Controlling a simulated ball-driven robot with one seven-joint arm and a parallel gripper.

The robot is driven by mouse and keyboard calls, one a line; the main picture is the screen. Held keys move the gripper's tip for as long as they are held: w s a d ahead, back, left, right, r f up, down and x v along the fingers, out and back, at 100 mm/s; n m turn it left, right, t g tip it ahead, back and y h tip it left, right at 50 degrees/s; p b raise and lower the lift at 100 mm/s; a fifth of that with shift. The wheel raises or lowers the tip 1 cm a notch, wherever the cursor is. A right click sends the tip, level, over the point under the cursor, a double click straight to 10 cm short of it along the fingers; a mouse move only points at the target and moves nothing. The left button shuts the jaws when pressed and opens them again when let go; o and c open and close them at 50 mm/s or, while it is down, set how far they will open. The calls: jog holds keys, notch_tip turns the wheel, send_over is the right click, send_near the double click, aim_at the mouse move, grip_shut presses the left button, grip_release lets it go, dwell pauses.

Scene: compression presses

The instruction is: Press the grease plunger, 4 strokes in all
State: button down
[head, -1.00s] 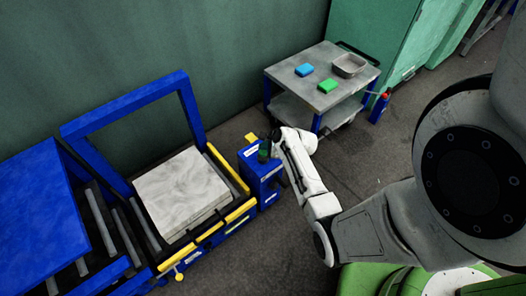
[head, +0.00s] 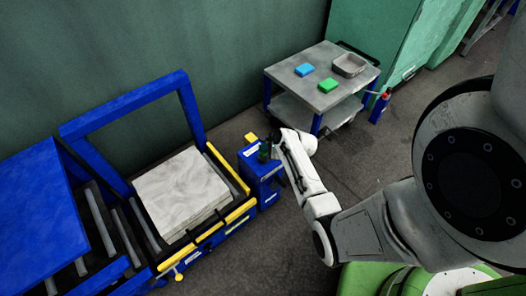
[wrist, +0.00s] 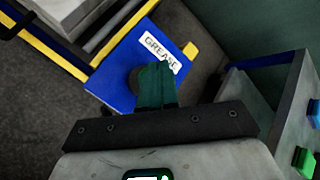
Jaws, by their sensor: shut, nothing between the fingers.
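The grease unit is a blue box (wrist: 120,65) with a white GREASE label (wrist: 160,48), seen in the wrist view. It also stands at the right end of the press in the head view (head: 264,184). A dark round part (wrist: 133,82), which looks like the plunger's knob, shows beside my fingers and is partly hidden by them. My gripper (wrist: 157,68) has its dark green fingers shut and empty, over the box top. In the head view my gripper (head: 264,152) is at the box's top. I cannot tell whether the fingertips touch the plunger.
The press with a blue frame (head: 190,110), yellow edges and a pale slab (head: 180,190) is left of the box. A grey cart (head: 315,92) behind holds a blue block (head: 305,70), a green block (head: 328,85) and a tray (head: 349,66).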

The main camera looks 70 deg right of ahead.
aim_at(265, 153)
jog(key=shift+f+b, duration=0.55)
jog(key=shift+f, duration=0.3)
dwell(0.6)
jog(key=shift+a+r, duration=0.1)
jog(key=shift+r, duration=0.1)
jog(key=shift+r+p, duration=1.2)
jog(key=shift+p, duration=0.25)
notch_tip(265, 153, up, 5)
jog(key=p, duration=0.5)
dwell(2.1)
notch_tip(265, 153, up, 4)
jog(key=p, duration=0.6)
jog(key=shift+p, duration=0.35)
jog(key=shift+f, duration=0.2)
